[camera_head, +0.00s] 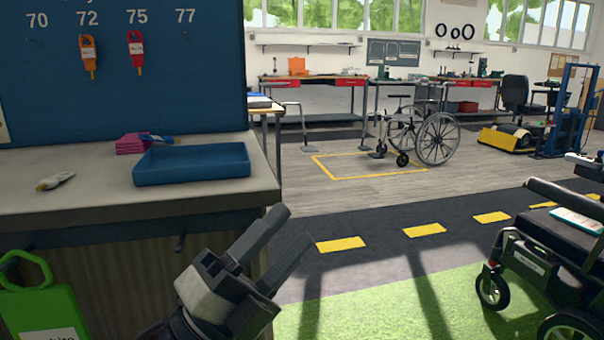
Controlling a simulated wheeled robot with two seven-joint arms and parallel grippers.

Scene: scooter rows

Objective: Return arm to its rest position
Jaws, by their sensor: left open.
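My left gripper (275,237) is in the lower middle of the head view, in front of the bench's right end. Its two dark fingers point up and to the right, are spread apart, and have nothing between them. The rest of my left arm is mostly cut off by the bottom edge. My right gripper is not in the picture.
A bench (90,195) at left holds a blue tray (190,175) and pink pads (131,144). Key tags hang on a blue board (120,95) above. A green tag (40,305) is at lower left. A scooter (555,255) stands right. The floor between is clear.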

